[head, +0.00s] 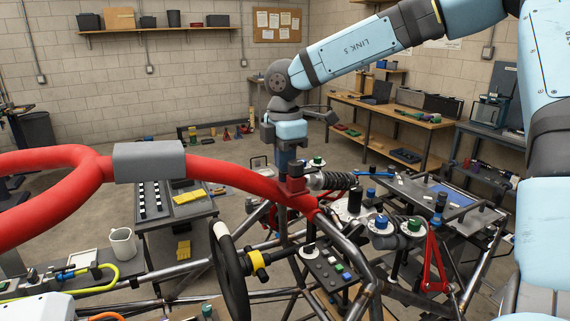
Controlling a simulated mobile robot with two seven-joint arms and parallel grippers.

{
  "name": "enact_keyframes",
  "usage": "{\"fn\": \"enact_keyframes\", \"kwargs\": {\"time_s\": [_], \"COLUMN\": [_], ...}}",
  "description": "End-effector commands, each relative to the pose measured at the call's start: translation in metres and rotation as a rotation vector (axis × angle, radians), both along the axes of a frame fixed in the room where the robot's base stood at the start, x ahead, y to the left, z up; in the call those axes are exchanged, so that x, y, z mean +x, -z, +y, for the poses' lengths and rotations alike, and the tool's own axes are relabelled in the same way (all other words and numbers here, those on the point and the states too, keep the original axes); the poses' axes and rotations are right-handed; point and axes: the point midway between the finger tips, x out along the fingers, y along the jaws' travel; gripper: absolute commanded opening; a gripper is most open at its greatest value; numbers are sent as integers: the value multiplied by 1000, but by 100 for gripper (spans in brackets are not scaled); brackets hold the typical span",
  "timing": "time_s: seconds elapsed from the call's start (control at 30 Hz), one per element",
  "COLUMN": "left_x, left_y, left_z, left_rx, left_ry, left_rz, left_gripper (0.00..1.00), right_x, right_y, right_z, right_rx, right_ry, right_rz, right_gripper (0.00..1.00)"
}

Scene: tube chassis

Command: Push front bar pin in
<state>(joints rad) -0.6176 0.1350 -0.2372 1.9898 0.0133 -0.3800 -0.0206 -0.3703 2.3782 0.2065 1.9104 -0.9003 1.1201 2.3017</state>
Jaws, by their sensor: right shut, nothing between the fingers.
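A thick red bar (225,172) with a grey sleeve (149,161) runs from the left edge to the dark tube chassis (365,268). Its right end meets a red bracket block (294,188) at the chassis. I cannot make out the pin clearly; it is small or hidden near that block. My right gripper (286,160), on the blue arm from the upper right, points down just above or behind the block. Its fingers are shut with nothing between them. I cannot tell whether the fingertips touch the block. My left gripper is not in view.
A black spring damper (333,181) lies right of the block. A steering wheel (229,275) with a yellow hub and a switch panel (328,267) stand below. Blue and green knobs (381,222) are to the right. A cart (172,212) stands behind the bar. Open floor lies farther back.

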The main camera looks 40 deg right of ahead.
Motion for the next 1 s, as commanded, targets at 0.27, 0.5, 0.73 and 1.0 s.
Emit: {"fn": "enact_keyframes", "kwargs": {"time_s": [0.27, 0.5, 0.73, 1.0], "left_x": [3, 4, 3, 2], "left_y": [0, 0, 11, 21], "left_z": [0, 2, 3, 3], "left_rx": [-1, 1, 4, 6], "left_ry": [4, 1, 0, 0], "left_rz": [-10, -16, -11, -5], "left_gripper": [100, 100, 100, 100], "right_x": [-2, -2, -1, -1], "right_y": [8, 4, -40, -104], "right_z": [0, 0, 0, 0], "right_rx": [3, 2, -1, -2], "right_ry": [1, 0, 1, 2], "right_rz": [10, 11, -1, -8], "right_gripper": [0, 0, 0, 0]}}
